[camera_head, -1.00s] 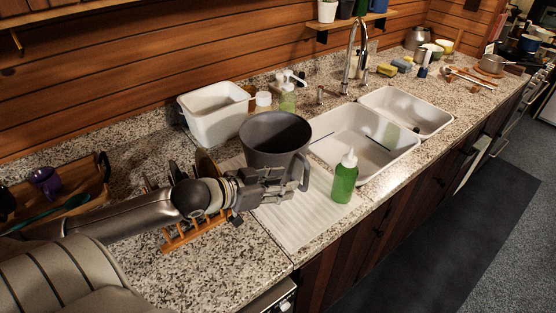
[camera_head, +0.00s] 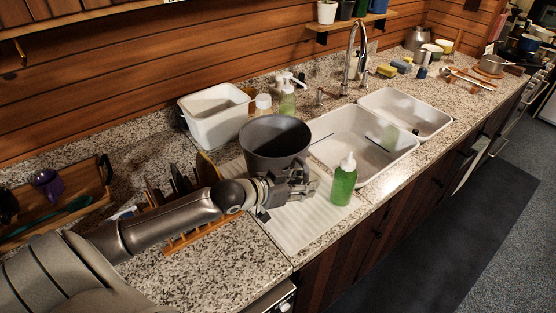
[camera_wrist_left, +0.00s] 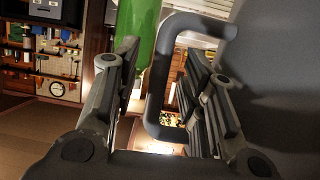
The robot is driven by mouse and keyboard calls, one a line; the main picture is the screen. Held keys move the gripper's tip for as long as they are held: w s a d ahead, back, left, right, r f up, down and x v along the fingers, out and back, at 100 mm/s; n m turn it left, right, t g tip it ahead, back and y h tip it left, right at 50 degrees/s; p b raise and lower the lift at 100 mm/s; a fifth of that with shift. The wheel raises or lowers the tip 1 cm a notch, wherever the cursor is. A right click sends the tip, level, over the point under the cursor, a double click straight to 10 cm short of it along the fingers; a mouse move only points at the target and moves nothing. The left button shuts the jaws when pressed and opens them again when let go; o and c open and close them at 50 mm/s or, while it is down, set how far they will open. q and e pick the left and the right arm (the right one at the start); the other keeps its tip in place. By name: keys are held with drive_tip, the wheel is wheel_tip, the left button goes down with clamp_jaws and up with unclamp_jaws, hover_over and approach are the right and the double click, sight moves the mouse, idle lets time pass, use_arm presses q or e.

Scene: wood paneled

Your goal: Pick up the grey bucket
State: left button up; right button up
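The grey bucket (camera_head: 272,150) stands upright on the white drainboard, left of the sink. My left gripper (camera_head: 300,188) is low at its front side, in front of the handle in the head view. In the left wrist view the handle (camera_wrist_left: 156,85) is a grey loop, and its outer bar lies between the two spread fingers of my left gripper (camera_wrist_left: 165,90). Gaps show between the bar and the fingers. The bucket wall (camera_wrist_left: 280,70) fills the right side of that view. My right gripper is not in view.
A green bottle (camera_head: 343,182) stands close right of the gripper; it also shows behind the fingers in the wrist view (camera_wrist_left: 138,30). A white tub (camera_head: 214,117) is behind the bucket, a double sink (camera_head: 330,150) to its right, and a dish rack (camera_head: 195,236) under my arm.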

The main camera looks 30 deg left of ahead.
use_arm(q)
drive_tip(key=shift+w+d+f, duration=0.25)
drive_tip(key=shift+w+f, duration=0.05)
drive_tip(key=shift+w, duration=0.25)
clamp_jaws()
drive_tip(key=shift+r, duration=0.1)
